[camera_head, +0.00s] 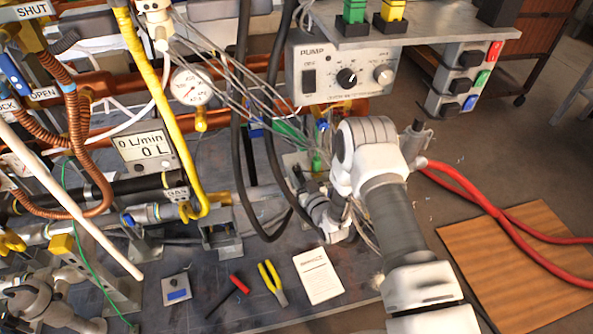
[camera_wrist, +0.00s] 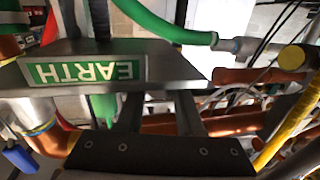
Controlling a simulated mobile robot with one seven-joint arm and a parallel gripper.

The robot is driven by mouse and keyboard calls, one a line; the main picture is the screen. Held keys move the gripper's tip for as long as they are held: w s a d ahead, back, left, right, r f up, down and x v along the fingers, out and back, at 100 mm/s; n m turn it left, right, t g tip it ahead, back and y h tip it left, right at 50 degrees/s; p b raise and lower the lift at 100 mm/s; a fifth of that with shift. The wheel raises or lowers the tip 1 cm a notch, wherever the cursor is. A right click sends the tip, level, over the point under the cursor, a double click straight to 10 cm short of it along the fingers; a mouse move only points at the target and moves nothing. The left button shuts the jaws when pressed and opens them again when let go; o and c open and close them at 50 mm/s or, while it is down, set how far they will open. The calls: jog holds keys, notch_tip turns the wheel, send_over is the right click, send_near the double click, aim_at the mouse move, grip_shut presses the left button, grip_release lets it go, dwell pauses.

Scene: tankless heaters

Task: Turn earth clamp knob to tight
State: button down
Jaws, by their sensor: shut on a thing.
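A grey plate with a green EARTH label (camera_wrist: 86,69), upside down in the wrist view, lies across the upper left. My gripper (camera_wrist: 158,102) reaches in from below, its two dark fingers a little apart, the tips at or behind the plate's edge. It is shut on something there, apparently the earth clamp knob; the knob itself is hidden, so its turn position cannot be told. In the head view a green piece (camera_head: 317,162) stands just beyond my wrist, and the fingers are mostly hidden by my arm.
Green hose (camera_wrist: 165,22) and orange pipes (camera_wrist: 235,122) run close behind the plate. Black hoses (camera_head: 243,120) hang left of my arm. The pump box (camera_head: 335,72) stands behind.

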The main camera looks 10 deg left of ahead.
jog(key=shift+m+t+h, duration=0.3)
jog(key=shift+h, duration=0.1)
jog(key=m+t+h, duration=0.2)
jog(key=m+h, duration=0.1)
jog(key=h, duration=0.1)
jog(key=shift+s+a+f+h, duration=0.1)
jog(key=shift+h, duration=0.3)
jog(key=m+h, duration=0.3)
jog(key=h, duration=0.1)
jog(key=m+h, duration=0.2)
jog(key=h, duration=0.2)
jog(key=shift+m+t, duration=0.4)
jog(key=m+g+h, duration=0.1)
jog(key=m+h, duration=0.1)
jog(key=h, duration=0.1)
jog(key=m+g+h, duration=0.1)
jog(key=m+h, duration=0.1)
jog(key=h, duration=0.2)
jog(key=shift+m+g, duration=0.4)
jog(key=shift+m+g+h, duration=0.9)
jog(key=shift+h, duration=0.3)
jog(key=shift+m+g+h, duration=1.1)
jog(key=shift+g+h, duration=0.1)
jog(key=shift+g, duration=0.1)
jog(key=c, duration=0.6)
grip_release()
jog(key=shift+o, duration=0.2)
